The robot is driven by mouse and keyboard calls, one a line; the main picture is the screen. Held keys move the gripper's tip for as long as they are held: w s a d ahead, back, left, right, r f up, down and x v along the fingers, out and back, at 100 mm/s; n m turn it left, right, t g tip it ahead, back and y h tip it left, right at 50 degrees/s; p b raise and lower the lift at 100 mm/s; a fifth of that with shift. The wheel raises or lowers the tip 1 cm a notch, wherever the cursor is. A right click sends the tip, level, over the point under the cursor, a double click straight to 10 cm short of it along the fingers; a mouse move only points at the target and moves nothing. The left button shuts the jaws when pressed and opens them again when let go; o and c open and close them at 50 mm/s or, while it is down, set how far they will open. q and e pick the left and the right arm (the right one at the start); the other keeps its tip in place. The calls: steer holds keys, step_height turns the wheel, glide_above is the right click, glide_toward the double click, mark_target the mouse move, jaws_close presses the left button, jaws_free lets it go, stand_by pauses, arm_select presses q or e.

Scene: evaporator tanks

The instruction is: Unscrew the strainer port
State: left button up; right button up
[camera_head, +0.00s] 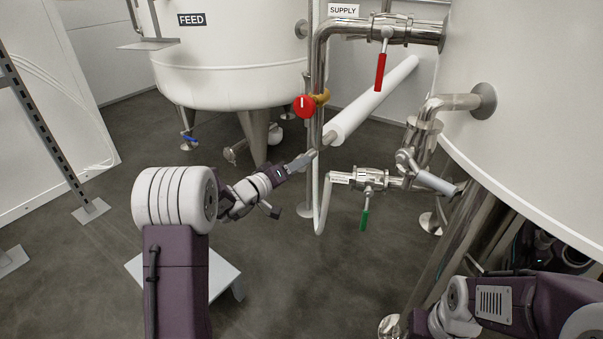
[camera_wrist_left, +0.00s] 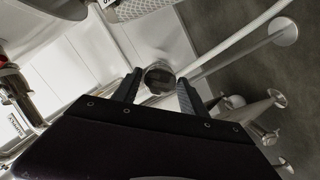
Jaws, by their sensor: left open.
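The strainer is most likely the slanted metal fitting with a pale cylindrical branch (camera_head: 434,182) on the pipework right of the middle in the head view. My left gripper (camera_head: 305,159) is left of it, close to the vertical steel pipe. In the left wrist view, the open fingers of my left gripper (camera_wrist_left: 158,92) have a round, dark-faced metal end (camera_wrist_left: 159,77) visible between them. I cannot tell whether they touch it or whether it is the strainer port. My right arm shows at the lower right of the head view; its gripper fingers do not show.
A red-handled valve (camera_head: 380,70) hangs on the upper pipe, and a green-handled valve (camera_head: 366,185) sits on the lower pipe. A red knob (camera_head: 304,106) is on the vertical pipe. The feed tank (camera_head: 225,65) stands behind; a large white tank (camera_head: 540,110) fills the right side.

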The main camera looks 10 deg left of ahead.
arm_select(q)
steer(key=m+y, duration=0.1)
steer(key=m, duration=0.4)
steer(key=shift+d+r+m+p, duration=0.1)
steer(key=shift+m+p, duration=0.2)
jaws_close()
steer(key=n, duration=0.4)
steer(key=shift+h, duration=0.4)
steer(key=n+h, duration=0.1)
steer(key=n, duration=0.4)
steer(key=shift+f, duration=0.2)
